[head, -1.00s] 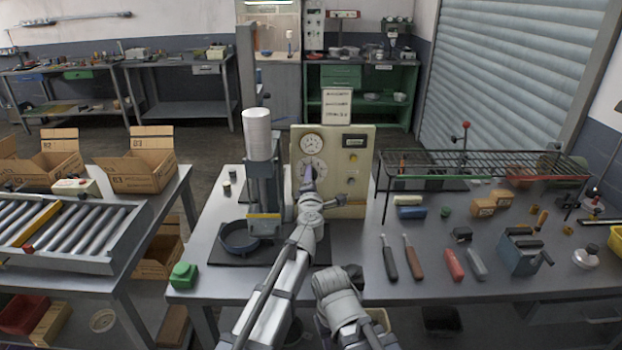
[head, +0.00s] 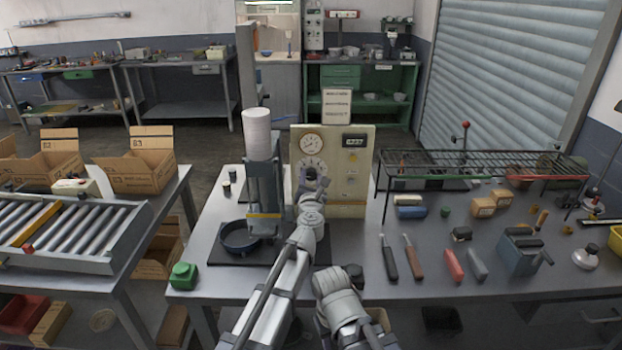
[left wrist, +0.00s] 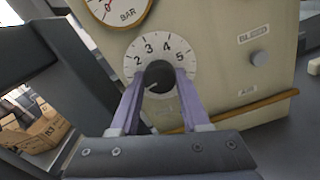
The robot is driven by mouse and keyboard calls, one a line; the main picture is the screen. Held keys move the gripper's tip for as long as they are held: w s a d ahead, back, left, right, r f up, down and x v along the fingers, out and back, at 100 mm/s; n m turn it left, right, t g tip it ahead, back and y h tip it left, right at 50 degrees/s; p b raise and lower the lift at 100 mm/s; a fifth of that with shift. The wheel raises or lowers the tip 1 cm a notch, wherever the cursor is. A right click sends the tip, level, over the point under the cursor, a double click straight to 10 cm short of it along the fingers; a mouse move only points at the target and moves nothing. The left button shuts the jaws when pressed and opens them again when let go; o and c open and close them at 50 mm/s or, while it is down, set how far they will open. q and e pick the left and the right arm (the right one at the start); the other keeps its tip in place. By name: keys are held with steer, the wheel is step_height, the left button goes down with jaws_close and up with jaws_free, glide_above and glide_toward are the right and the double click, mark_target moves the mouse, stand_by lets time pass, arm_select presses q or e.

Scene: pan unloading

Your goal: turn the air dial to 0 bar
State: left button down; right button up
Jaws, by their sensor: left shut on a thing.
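The air dial (left wrist: 158,76) is a dark round knob on a white scale plate (left wrist: 148,49). The 2, 3, 4 and 5 show along its top; the left finger hides part of the lower left. A small light mark shows on the knob's lower left. My left gripper (left wrist: 158,90) is shut on the knob, with one purple finger on each side. In the head view, my left gripper (head: 311,180) is at the front of the cream panel (head: 345,200), covering the knob. My right gripper is not in view.
A BAR gauge (left wrist: 118,8) with a red needle sits above the dial; it also shows in the head view (head: 312,144). A press (head: 262,180) stands close on the left. A wire rack (head: 480,165) stands on the right.

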arm_select(q)
steer(key=n, duration=0.4)
steer(key=shift+s+n, duration=0.1)
steer(key=shift+n, duration=0.2)
stand_by(0.4)
steer(key=shift+c, duration=1.9)
jaws_free()
